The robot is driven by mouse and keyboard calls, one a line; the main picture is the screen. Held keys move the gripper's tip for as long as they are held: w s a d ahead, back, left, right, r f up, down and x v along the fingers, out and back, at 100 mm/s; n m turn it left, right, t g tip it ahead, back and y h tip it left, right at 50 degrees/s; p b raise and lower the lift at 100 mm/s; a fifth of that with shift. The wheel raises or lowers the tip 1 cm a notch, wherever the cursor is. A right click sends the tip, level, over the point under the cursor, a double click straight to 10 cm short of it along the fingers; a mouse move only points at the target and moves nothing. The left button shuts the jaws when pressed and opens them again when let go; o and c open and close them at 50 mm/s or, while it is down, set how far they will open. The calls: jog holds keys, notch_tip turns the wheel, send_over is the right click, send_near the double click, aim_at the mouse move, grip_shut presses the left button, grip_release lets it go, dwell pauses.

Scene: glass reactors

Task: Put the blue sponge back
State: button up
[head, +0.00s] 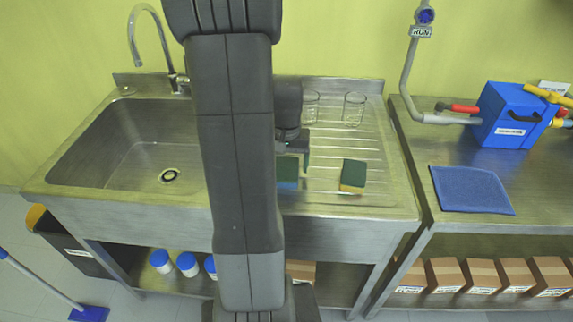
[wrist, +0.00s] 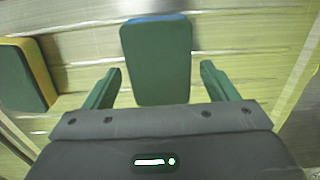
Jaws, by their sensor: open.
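The blue sponge (head: 287,182), blue with a dark green scouring top, lies on the ribbed steel drainboard right of the sink, partly hidden by my arm. In the wrist view the blue sponge (wrist: 156,62) shows mostly its green face, with a blue strip at its far edge. My gripper (wrist: 161,74) is open, its two green fingers on either side of the sponge's near end with a gap on each side. I cannot tell how far above the sponge the fingers are. In the head view my gripper (head: 292,153) is mostly hidden behind my arm.
A yellow-and-green sponge (head: 353,176) lies to the right on the drainboard; it also shows at the left of the wrist view (wrist: 24,75). Glass beakers (head: 354,109) stand at the back. A sink basin (head: 125,150) is left. A blue cloth (head: 472,190) lies on the right bench.

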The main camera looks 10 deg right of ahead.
aim_at(286, 167)
notch_tip(286, 167, up, 11)
jog(key=shift+r, duration=0.15)
dwell(0.4)
notch_tip(286, 167, down, 12)
jog(key=shift+s, duration=0.1)
jog(key=shift+r, duration=1.65)
jog(key=shift+f, duration=0.15)
